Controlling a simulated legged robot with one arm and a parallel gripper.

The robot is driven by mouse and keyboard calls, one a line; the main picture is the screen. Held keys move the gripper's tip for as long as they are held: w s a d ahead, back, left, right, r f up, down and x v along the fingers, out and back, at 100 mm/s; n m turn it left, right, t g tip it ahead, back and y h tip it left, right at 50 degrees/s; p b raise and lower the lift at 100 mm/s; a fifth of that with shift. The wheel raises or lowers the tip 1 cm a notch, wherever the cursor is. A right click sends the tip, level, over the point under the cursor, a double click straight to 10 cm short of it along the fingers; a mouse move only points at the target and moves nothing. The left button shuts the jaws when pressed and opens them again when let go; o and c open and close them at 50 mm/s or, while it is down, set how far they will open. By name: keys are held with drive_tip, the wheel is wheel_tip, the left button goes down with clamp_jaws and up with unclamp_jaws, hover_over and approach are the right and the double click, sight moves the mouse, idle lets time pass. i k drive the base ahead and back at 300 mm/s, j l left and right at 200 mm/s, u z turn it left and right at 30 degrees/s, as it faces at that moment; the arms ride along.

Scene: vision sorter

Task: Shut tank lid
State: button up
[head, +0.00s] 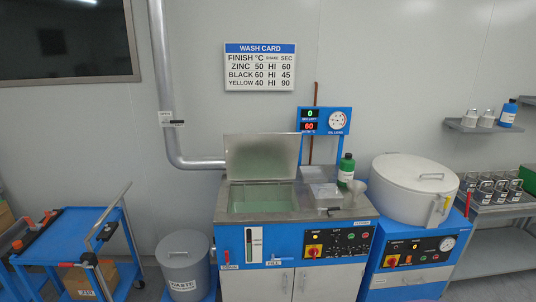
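The tank lid (262,157) stands raised, roughly upright, at the back of the wash tank. It is a grey metal panel. The tank (224,203) is open below it, and pale green liquid shows inside. The tank sits in the left part of a steel-topped blue and white machine (300,270). My gripper does not show in the head view.
A small covered box (323,195), a green bottle (346,170) and a display (323,121) are right of the tank. A round lidded drum (415,188) stands further right. A waste bin (183,265) and blue cart (75,232) stand left. A pipe (162,90) runs behind.

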sight(249, 156)
drive_tip(key=i, duration=1.3)
